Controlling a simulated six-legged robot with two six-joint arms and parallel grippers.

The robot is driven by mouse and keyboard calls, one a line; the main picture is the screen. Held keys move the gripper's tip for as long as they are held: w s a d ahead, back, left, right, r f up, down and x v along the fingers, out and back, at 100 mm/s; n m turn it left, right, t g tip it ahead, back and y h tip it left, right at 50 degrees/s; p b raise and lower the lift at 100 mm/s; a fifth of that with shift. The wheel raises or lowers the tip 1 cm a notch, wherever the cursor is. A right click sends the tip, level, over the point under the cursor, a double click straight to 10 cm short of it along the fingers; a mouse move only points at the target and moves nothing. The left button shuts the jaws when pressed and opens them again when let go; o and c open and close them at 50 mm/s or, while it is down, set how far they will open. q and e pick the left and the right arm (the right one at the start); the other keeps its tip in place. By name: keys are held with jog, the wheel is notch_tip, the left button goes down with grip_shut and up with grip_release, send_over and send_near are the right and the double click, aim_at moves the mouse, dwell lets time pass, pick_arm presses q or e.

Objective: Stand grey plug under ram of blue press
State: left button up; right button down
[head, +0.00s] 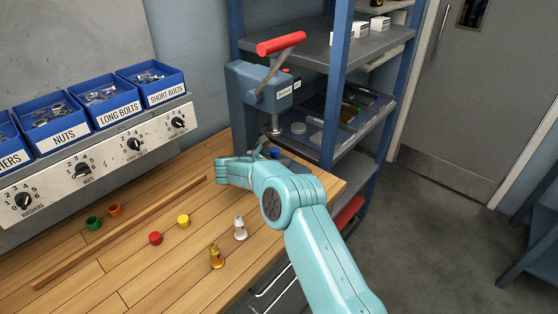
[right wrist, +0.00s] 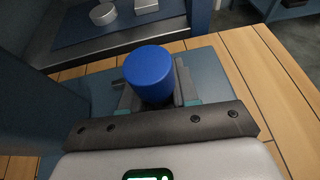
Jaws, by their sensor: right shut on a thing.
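The blue press (head: 262,88) with a red handle (head: 281,43) stands at the bench's far end; its ram (head: 275,124) points down. My right gripper (head: 266,153) is at the press, below the ram. It is shut on a blue cylinder (right wrist: 150,74), which shows between the fingers over the blue-grey press base (right wrist: 208,70). The blue cylinder also shows in the head view (head: 276,153). I cannot tell whether it touches the base. A pale grey plug (head: 240,229) stands upright on the bench, apart from the gripper. My left gripper is out of view.
A brass piece (head: 216,256), red (head: 155,238), yellow (head: 183,220), green (head: 93,223) and orange (head: 114,210) caps stand on the bench. A wooden strip (head: 125,230) lies across it. Blue bins (head: 112,112) are at left; a shelf rack (head: 340,55) is behind the press.

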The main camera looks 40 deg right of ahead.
jog(key=shift+f, duration=0.2)
jog(key=c, duration=1.1)
grip_release()
jog(key=shift+r, duration=0.1)
jog(key=shift+r, duration=0.2)
jog(key=shift+w+a, duration=0.1)
jog(key=shift+a, duration=0.25)
jog(key=b+v, duration=0.2)
jog(key=v, duration=0.8)
jog(key=shift+a, duration=0.1)
jog(key=shift+a+r, duration=0.3)
jog(key=shift+a, duration=0.25)
